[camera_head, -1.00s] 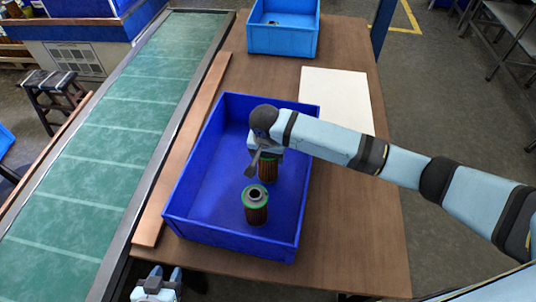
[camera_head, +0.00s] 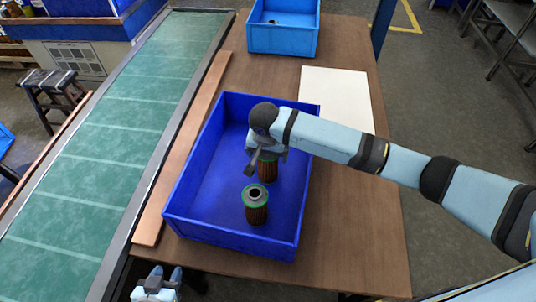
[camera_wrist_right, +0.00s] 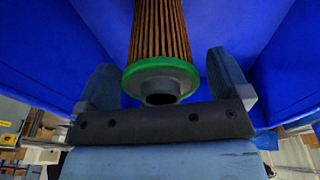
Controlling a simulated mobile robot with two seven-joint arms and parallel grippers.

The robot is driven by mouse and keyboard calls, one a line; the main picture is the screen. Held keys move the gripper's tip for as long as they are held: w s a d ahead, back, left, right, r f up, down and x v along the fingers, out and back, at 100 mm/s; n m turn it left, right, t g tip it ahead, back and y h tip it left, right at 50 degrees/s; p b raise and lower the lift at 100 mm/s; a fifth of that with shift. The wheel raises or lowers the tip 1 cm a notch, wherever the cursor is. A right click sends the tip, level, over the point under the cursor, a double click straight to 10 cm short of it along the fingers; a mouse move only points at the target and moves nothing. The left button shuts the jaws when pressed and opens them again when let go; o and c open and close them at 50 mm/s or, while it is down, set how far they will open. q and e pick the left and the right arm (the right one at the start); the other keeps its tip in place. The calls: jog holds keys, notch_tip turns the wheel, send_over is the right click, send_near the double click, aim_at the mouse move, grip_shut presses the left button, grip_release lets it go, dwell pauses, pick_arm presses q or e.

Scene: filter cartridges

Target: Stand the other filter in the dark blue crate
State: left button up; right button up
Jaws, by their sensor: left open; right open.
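The dark blue crate (camera_head: 185,233) stands on the table, and two filters with brown pleats and green end rings are upright inside it. The nearer filter (camera_head: 256,212) stands clear of the gripper. The other filter (camera_head: 268,172) stands just behind it, its top partly hidden by my right gripper (camera_head: 264,165). In the right wrist view this filter (camera_wrist_right: 160,45) lies between the spread fingers of the right gripper (camera_wrist_right: 170,85), with a gap on each side. My left gripper (camera_head: 157,278) is open and empty at the bottom edge, outside the crate.
A light blue crate (camera_head: 283,42) with a small dark item inside stands at the table's far end. A white board (camera_head: 337,97) lies right of the dark blue crate. A wooden strip (camera_head: 180,157) and a green conveyor (camera_head: 110,140) run along the left.

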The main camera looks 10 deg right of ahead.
jog(key=r, duration=0.3)
jog(key=s+r, duration=0.1)
jog(key=r, duration=0.6)
jog(key=shift+s+a+r, duration=0.2)
jog(key=shift+a+r, duration=0.1)
jog(key=shift+a, duration=0.1)
jog(key=shift+f, duration=0.1)
